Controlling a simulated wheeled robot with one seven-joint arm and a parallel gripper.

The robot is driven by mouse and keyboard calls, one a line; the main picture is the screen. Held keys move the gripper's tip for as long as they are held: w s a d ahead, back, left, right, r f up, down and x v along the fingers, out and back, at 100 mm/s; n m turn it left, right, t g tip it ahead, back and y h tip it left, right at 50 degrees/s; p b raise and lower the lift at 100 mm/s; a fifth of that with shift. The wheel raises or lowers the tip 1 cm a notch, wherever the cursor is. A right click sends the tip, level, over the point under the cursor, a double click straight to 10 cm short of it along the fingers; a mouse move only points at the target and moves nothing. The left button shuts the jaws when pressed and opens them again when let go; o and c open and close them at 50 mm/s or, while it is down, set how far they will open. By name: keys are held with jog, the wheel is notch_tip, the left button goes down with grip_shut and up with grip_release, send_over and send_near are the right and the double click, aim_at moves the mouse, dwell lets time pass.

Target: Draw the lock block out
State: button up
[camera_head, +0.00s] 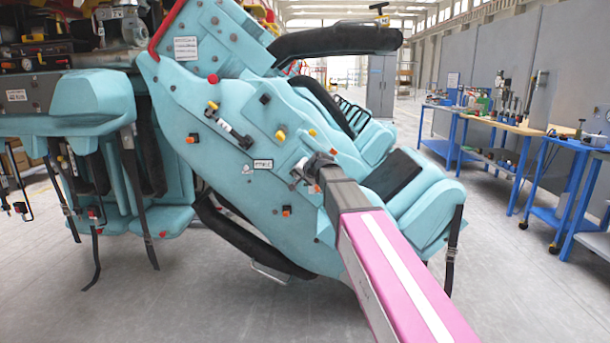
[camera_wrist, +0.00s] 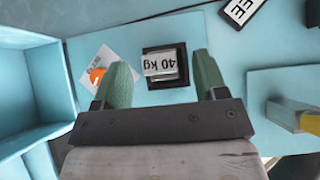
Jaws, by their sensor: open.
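In the wrist view, a small block with a "40 kg" label (camera_wrist: 166,64), which appears upside down, sits in a black square frame (camera_wrist: 149,81) on the light-blue panel. I take it for the lock block, though nothing names it. My gripper (camera_wrist: 160,61) is open, with one green finger to the left of the block and one to the right. Both fingers look clear of it, and nothing is held. In the head view, my gripper (camera_head: 305,172) is at the side of the turquoise coaster car (camera_head: 225,175); the block cannot be made out there.
In the wrist view, an orange knob (camera_wrist: 96,74) on a white plate is left of the left finger, and a yellow part (camera_wrist: 288,110) juts in at the right. In the head view, workbenches (camera_head: 500,123) line the right wall, with open floor before them.

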jog(key=shift+x, duration=1)
jog(key=shift+s, duration=0.1)
jog(key=c, duration=1.1)
